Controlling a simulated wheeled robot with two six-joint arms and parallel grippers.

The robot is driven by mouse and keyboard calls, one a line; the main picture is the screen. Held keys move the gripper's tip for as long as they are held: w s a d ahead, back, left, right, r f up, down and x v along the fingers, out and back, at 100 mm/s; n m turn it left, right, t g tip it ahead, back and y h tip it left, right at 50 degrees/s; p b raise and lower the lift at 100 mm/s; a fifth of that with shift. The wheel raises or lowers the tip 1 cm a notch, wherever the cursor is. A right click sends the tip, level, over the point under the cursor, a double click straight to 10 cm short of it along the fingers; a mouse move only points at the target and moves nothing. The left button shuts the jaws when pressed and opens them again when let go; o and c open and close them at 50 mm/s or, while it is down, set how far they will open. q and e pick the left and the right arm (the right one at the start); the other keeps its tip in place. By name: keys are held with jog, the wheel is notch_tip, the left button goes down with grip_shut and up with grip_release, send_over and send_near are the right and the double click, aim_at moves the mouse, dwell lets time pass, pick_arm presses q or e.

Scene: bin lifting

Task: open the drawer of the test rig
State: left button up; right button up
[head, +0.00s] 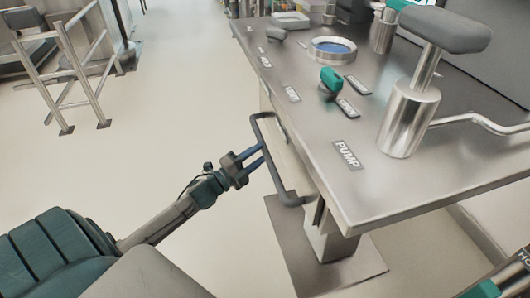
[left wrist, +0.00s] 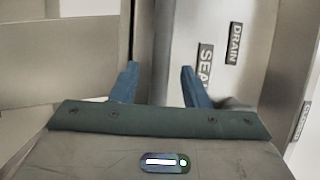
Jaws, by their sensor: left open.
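The test rig (head: 310,105) is a metal table with labels, knobs and a pump on top. Its drawer (head: 290,152) sits under the near left edge, with a dark grey bar handle (head: 279,175) on its front. I see no clear gap around the drawer front. My left gripper (head: 262,155) is open, its blue fingers pointing at the middle of the handle. In the left wrist view a grey bar (left wrist: 153,45) runs between the open fingers (left wrist: 160,84); whether they touch it I cannot tell.
A pump with a grey handle (head: 440,28) and a teal knob (head: 330,78) stand on the rig top. The rig's leg and base plate (head: 290,235) are below the drawer. A metal railing (head: 80,70) stands far left. The floor left of the drawer is clear.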

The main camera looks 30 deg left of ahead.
aim_at(265, 150)
pick_arm(q)
jog(key=shift+p+x, duration=0.45)
jog(key=shift+x, duration=1.3)
grip_shut()
